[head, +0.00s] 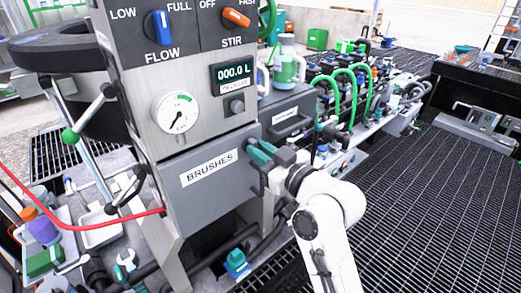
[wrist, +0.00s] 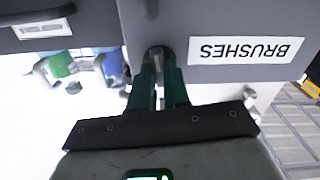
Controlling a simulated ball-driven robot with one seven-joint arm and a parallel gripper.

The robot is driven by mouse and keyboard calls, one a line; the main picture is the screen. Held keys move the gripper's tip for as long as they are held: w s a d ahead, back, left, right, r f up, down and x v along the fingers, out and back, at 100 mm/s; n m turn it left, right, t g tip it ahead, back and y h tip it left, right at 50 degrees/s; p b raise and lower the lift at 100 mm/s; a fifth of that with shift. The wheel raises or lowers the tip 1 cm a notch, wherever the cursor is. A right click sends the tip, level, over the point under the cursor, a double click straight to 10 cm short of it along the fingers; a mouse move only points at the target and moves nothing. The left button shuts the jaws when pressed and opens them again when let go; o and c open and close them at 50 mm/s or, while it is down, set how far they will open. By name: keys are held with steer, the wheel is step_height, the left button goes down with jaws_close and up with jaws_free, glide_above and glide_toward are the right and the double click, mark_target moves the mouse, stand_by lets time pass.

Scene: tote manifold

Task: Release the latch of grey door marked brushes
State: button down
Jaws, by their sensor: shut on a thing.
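The grey door marked BRUSHES (head: 195,188) is on the front of the metal cabinet, below the gauge, and looks closed. The door also shows upside down in the wrist view (wrist: 225,18). My gripper (head: 258,158) is at the door's right edge, its green fingers pointing at the cabinet. In the wrist view my gripper (wrist: 161,68) is shut on a dark, rounded latch (wrist: 157,52) beside the BRUSHES label. The fingers hide part of the latch, and I cannot tell how far it is turned.
Above the door are a dial gauge (head: 176,112), a blue flow knob (head: 158,27) and an orange stir knob (head: 236,17). A red hose (head: 95,227) crosses the left. Another grey drawer (head: 290,120) and green hoses (head: 345,88) stand right of the cabinet. Grating floor (head: 430,210) is open at right.

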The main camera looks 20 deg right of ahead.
steer(key=shift+m, duration=0.9)
steer(key=c, duration=1.1)
jaws_free()
steer(key=shift+s, duration=0.1)
steer(key=b+v, duration=0.2)
steer(key=v, duration=0.8)
steer(key=shift+s+d, duration=0.15)
steer(key=shift+s, duration=0.15)
